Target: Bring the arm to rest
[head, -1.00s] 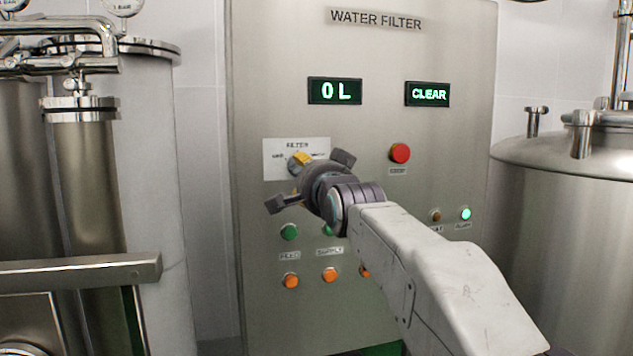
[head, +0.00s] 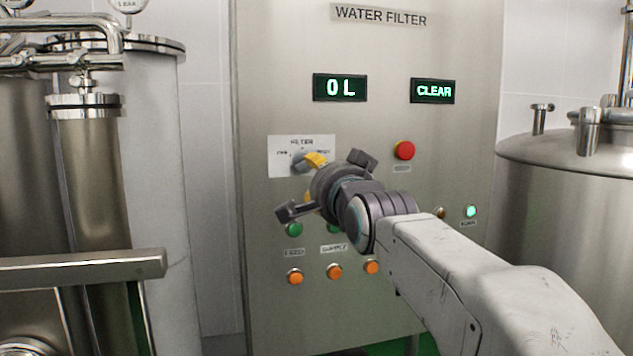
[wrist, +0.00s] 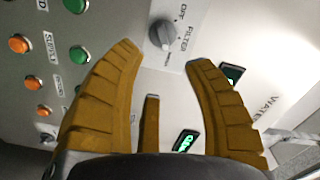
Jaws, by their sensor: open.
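The arm's gripper (head: 316,161) is in front of the steel water filter panel (head: 410,225). Its yellow fingers are spread with nothing between them, as the wrist view shows (wrist: 163,58). The grey filter knob (head: 299,162) is on a white label, partly hidden behind the gripper. In the wrist view the knob (wrist: 161,33) lies just beyond the fingertips, and the fingers do not clasp it. My pale arm reaches in from the lower right.
A red button (head: 404,150), green buttons (head: 294,229) and orange buttons (head: 295,276) stick out of the panel. Steel tanks stand left (head: 160,200) and right (head: 565,215).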

